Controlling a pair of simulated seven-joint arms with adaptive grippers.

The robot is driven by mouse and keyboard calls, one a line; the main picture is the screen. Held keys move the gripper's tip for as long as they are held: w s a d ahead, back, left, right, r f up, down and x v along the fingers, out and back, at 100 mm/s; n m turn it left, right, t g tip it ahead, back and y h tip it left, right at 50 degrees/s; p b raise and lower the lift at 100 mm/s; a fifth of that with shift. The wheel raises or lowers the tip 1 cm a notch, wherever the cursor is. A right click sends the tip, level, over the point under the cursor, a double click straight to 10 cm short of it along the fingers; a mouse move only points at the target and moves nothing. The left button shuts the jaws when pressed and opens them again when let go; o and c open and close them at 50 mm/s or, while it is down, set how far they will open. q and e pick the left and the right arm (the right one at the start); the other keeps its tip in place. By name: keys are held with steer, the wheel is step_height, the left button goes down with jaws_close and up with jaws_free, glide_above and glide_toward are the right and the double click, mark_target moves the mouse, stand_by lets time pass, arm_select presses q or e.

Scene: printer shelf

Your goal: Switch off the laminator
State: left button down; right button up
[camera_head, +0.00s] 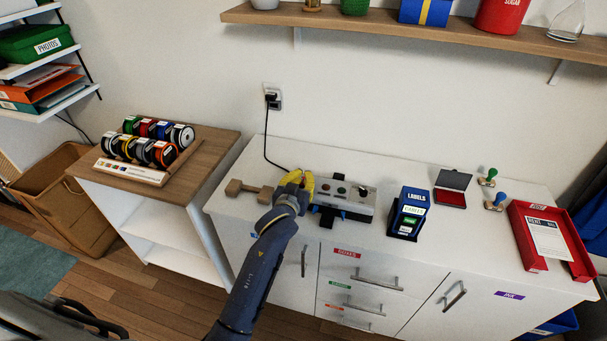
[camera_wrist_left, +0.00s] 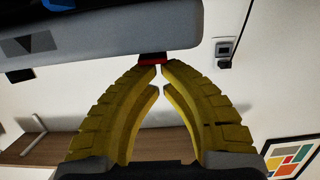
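The laminator (camera_head: 352,202) is a grey box with knobs on top and blue parts along its front, on the white cabinet top. In the left wrist view its grey body (camera_wrist_left: 120,35) fills the upper left. A small red switch (camera_wrist_left: 153,57) sticks out from its edge there. My left gripper (camera_head: 303,180) is at the laminator's left end. In the left wrist view its yellow fingertips (camera_wrist_left: 160,67) are nearly together with nothing held between them. They are right at the red switch; I cannot tell whether they touch it. My right gripper is not in view.
A wooden block with a handle (camera_head: 249,190) lies left of the gripper. A black cable runs up to the wall socket (camera_head: 272,98). A blue labels box (camera_head: 409,212) stands to the right, then an ink pad (camera_head: 452,188), stamps and a red tray (camera_head: 528,252).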

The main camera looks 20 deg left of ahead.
arm_select(q)
steer(key=shift+w, duration=0.1)
steer(key=shift+w+r, duration=0.2)
steer(key=shift+r, duration=0.8)
steer(key=shift+w+r, duration=0.15)
steer(key=shift+r, duration=0.85)
steer(key=s+f, duration=0.1)
steer(key=s, duration=0.9)
steer(key=shift+f, duration=0.25)
